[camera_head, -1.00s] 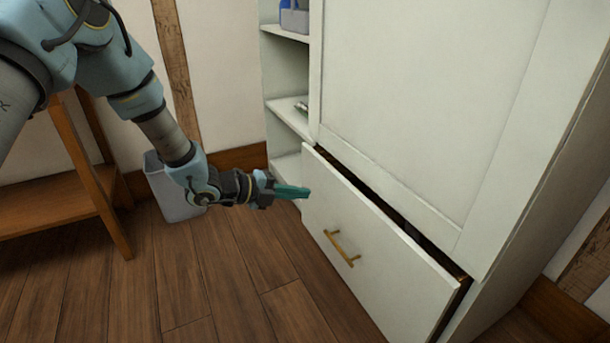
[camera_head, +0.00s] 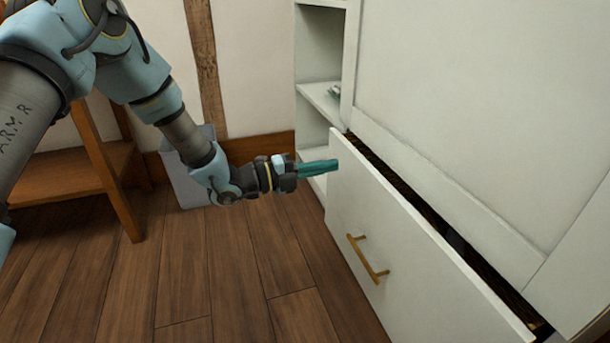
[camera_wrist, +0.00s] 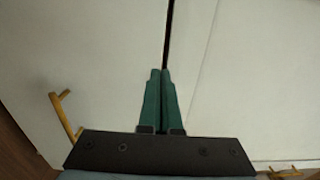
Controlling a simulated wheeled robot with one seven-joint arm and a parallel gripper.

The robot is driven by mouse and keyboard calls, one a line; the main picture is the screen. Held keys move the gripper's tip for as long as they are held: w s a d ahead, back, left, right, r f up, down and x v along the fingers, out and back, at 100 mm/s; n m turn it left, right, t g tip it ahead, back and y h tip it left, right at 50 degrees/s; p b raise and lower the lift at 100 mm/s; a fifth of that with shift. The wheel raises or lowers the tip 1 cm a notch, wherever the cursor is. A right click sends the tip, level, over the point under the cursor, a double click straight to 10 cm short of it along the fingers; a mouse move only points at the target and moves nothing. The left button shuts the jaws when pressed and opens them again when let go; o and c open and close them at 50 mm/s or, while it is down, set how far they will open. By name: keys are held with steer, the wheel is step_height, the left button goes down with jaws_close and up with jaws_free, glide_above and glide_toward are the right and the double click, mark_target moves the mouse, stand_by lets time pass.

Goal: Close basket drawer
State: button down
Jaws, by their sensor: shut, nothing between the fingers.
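The white basket drawer (camera_head: 400,254) is at the bottom of the white wardrobe and stands partly open, with a dark gap behind its front's top edge. Its brass handle (camera_head: 368,259) is on the drawer front, and it also shows in the wrist view (camera_wrist: 66,114) at the left. My gripper (camera_head: 337,164) has its green fingers shut and empty, pointing at the upper left end of the drawer front. In the wrist view the closed fingertips (camera_wrist: 160,72) lie just below the dark gap. Whether they touch the drawer front cannot be told.
The white wardrobe (camera_head: 470,130) rises above the drawer, with open shelves (camera_head: 322,100) on its left side. A grey bin (camera_head: 188,180) stands by the wall behind my arm. A wooden table (camera_head: 70,176) is at the left. The wooden floor before the drawer is clear.

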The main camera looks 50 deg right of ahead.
mark_target(359, 160)
steer(key=shift+b+x, duration=0.65)
steer(key=shift+x, duration=1.9)
steer(key=b+x, duration=0.1)
steer(key=x, duration=0.3)
steer(key=shift+s+d+f, duration=0.1)
steer(key=shift+s+f, duration=0.05)
steer(key=shift+s+d+r, duration=0.15)
steer(key=shift+d+r, duration=0.1)
steer(key=shift+s, duration=0.1)
